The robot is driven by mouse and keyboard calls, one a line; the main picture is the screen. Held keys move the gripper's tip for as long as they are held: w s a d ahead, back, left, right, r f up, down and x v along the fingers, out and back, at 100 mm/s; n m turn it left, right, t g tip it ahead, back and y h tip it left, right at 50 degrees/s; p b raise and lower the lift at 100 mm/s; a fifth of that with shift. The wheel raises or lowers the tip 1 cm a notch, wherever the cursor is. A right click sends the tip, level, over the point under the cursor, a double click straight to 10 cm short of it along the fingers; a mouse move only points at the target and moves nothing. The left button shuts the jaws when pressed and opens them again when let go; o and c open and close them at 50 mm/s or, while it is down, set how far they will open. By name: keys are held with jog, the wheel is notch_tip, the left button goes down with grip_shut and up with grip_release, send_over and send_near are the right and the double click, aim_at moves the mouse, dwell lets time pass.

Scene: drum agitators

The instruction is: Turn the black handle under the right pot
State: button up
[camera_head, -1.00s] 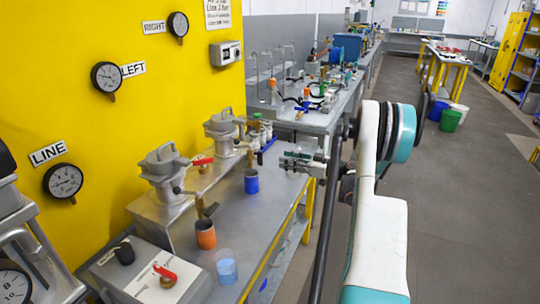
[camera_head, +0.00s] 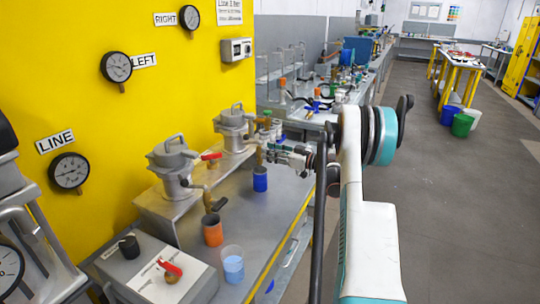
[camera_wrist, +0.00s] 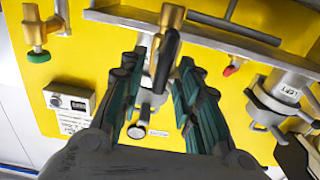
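The right pot (camera_head: 233,128) is a grey lidded vessel on the steel bench, behind the left pot (camera_head: 172,165). My gripper (camera_head: 272,152) is just right of the right pot, beside a brass valve (camera_head: 259,156) and above a blue cup (camera_head: 260,179). In the wrist view, my gripper (camera_wrist: 166,62) is open, with its dark fingers on either side of a black handle (camera_wrist: 167,58). The handle hangs from a brass valve body (camera_wrist: 172,18). I cannot tell whether either finger touches it. In the head view, this handle is hidden at my gripper.
An orange cup (camera_head: 213,231) and a clear beaker of blue liquid (camera_head: 232,264) stand near the front edge. Gauges hang on the yellow wall (camera_head: 95,20).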

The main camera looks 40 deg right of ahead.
jog(key=shift+w+a, duration=0.15)
jog(key=shift+w, duration=0.2)
jog(key=shift+c, duration=0.6)
grip_shut()
jog(key=m, duration=0.6)
jog(key=d+f+m, duration=0.1)
jog(key=m, duration=1)
jog(key=shift+w+d+f+m, duration=0.3)
jog(key=shift+w+d+f, duration=0.05)
jog(key=shift+d+f, duration=0.05)
